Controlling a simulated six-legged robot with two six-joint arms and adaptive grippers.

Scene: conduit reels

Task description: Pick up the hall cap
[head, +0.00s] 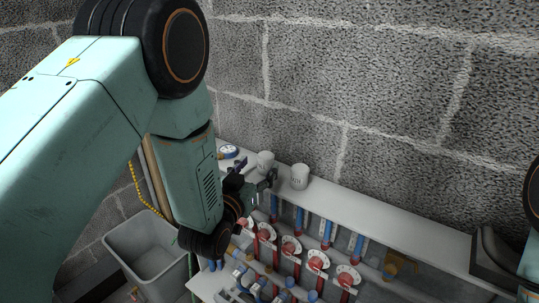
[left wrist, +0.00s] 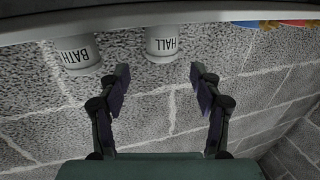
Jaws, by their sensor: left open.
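The hall cap is a white cup-shaped piece marked HALL (left wrist: 163,42); in the left wrist view it lies beyond my left gripper's fingertips, roughly centred between them. In the head view it appears to be the left one of two white caps (head: 265,160) on the pale shelf. A similar cap marked BATH (left wrist: 78,52) stands beside it, at the right in the head view (head: 300,177). My left gripper (left wrist: 160,74) is open with nothing between its fingers. In the head view it (head: 268,180) is just in front of the caps. My right gripper is not in view.
The shelf (head: 400,235) runs along a block wall. A blue-and-white round item (head: 229,152) is at its left end. Below are red valves (head: 291,246) and blue-handled parts (head: 326,233). A grey bin (head: 150,255) stands at lower left. The shelf right of the caps is clear.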

